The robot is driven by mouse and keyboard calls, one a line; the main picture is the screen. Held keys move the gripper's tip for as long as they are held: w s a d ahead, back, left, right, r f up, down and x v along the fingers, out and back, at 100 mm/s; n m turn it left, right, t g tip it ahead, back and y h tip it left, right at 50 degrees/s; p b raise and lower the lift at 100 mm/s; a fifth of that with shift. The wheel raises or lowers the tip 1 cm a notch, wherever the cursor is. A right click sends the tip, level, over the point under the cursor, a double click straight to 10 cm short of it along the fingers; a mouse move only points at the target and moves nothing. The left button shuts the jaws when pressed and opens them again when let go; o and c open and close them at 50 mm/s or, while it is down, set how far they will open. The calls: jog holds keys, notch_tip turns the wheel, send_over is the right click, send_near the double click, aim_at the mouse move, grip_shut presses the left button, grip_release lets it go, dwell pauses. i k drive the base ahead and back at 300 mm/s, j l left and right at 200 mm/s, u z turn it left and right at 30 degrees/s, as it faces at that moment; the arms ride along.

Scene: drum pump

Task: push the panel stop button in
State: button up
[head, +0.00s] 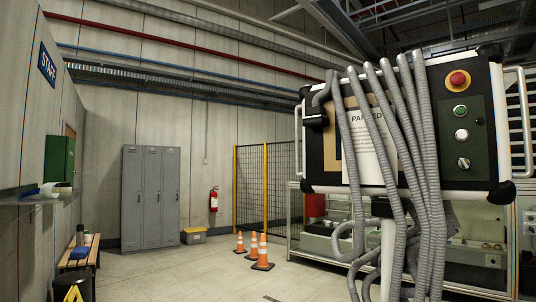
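A control panel (448,170) with a white frame and black corners stands close at the right in the head view. A red mushroom-shaped button (457,79) with a yellow surround sits at its upper right. Below it, in a dark green strip, are a green button (460,111), a white button (461,135) and a selector knob (463,163). Whether the red button is in or out cannot be told. My gripper is not in view.
Several grey corrugated hoses (403,150) hang in front of the panel, left of its buttons, partly covering a paper notice (358,150). Orange cones (262,254) stand on the floor left of the panel. Grey lockers (151,198) and a mesh fence (264,185) stand behind. Centre-left floor is open.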

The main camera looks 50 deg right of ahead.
aim_at(457, 78)
jog(key=i+j+z, duration=0.1)
jog(key=i+z, duration=0.3)
jog(key=i+j+z, duration=0.3)
jog(key=i+z, duration=0.15)
jog(key=i, duration=0.15)
jog(key=z, duration=3.5)
